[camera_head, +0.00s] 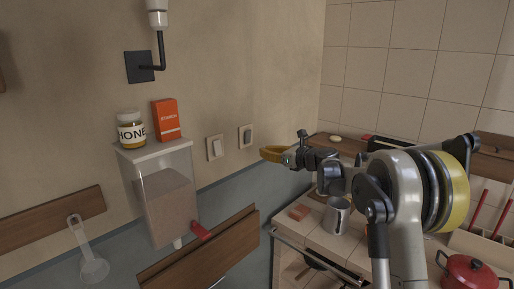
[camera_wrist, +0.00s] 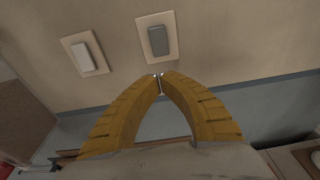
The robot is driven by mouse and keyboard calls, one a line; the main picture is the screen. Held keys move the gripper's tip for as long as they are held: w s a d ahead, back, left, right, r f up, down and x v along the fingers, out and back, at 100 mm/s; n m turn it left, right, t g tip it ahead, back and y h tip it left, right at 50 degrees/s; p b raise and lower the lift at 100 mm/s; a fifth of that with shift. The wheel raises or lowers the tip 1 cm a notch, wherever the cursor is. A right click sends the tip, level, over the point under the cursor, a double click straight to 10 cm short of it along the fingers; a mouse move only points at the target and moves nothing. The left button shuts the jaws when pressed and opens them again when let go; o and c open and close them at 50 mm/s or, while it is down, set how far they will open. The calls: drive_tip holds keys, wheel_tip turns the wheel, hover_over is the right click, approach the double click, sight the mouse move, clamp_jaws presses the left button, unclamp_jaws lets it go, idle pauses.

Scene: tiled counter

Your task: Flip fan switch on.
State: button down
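Two wall switches sit side by side on cream plates: one with a white rocker (camera_head: 216,148) on the left and one with a dark grey rocker (camera_head: 248,135) on the right. In the wrist view the white rocker (camera_wrist: 84,57) is at upper left and the grey rocker (camera_wrist: 158,41) is at top centre. No label shows which is the fan switch. My gripper (camera_head: 266,154) is just right of and below the grey switch in the head view. In the wrist view its yellow fingertips (camera_wrist: 161,77) meet just below the grey switch's plate, with nothing held. Contact with the plate cannot be told.
A dispenser (camera_head: 166,195) hangs on the wall left of the switches, with a honey jar (camera_head: 131,131) and an orange box (camera_head: 167,120) on top. A metal mug (camera_head: 336,216) and a red pot (camera_head: 468,275) stand on the tiled counter. The wall around the switches is clear.

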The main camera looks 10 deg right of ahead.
drive_tip(key=s+d, duration=0.1)
drive_tip(key=s, duration=0.1)
drive_tip(key=s+d+f, duration=0.1)
drive_tip(key=s+d, duration=0.1)
drive_tip(key=shift+s+d+f, duration=0.1)
drive_tip(key=shift+s+f, duration=0.1)
drive_tip(key=shift+s, duration=0.15)
drive_tip(key=shift+s, duration=0.1)
